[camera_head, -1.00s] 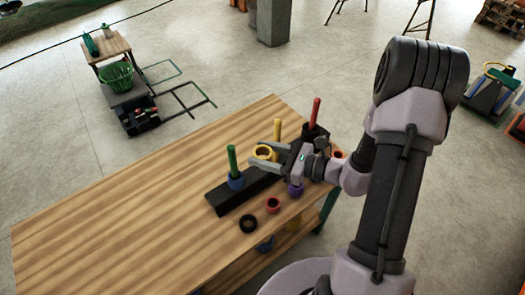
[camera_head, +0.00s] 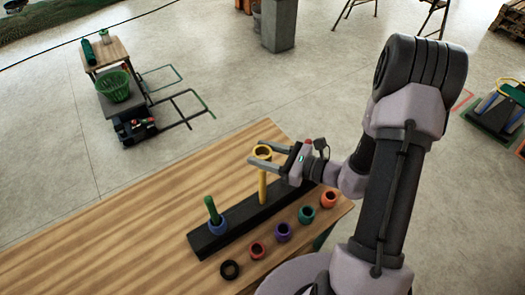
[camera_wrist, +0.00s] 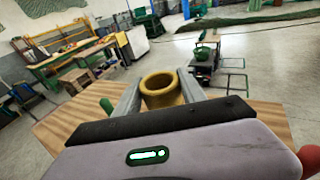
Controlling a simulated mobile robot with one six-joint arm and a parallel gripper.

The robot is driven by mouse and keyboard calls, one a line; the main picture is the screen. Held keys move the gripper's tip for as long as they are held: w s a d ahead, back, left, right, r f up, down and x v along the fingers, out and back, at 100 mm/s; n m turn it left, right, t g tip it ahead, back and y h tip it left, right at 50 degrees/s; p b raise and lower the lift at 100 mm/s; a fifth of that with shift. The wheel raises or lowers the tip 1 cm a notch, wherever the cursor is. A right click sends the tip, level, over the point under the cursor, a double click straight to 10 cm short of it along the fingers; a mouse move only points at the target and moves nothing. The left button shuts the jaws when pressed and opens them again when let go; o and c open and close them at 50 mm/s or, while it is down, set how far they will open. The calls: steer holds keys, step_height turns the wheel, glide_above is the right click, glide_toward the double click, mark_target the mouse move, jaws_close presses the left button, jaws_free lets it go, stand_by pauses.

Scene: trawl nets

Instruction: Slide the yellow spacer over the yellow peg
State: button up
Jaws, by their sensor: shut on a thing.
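My gripper (camera_head: 260,154) is shut on the yellow spacer (camera_head: 263,151), a short ring with its opening facing up. The spacer also shows between the fingers in the wrist view (camera_wrist: 161,88). The upright yellow peg (camera_head: 262,187) stands on a black base bar (camera_head: 237,224). In the head view the spacer lines up with the peg's top. I cannot tell whether the peg's tip is inside the spacer or just below it. The wrist view does not show the yellow peg.
A green peg (camera_head: 211,208) with a blue ring (camera_head: 217,226) stands left on the bar. A red peg's tip (camera_head: 308,142) shows behind my gripper. The table's left is clear.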

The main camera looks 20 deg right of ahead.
steer(key=shift+f+b, duration=2.45)
steer(key=shift+f, duration=0.6)
steer(key=o, duration=1.4)
steer(key=p+v, duration=0.2)
steer(key=v, duration=1.5)
steer(key=shift+s+d, duration=0.1)
steer(key=shift+d, duration=0.1)
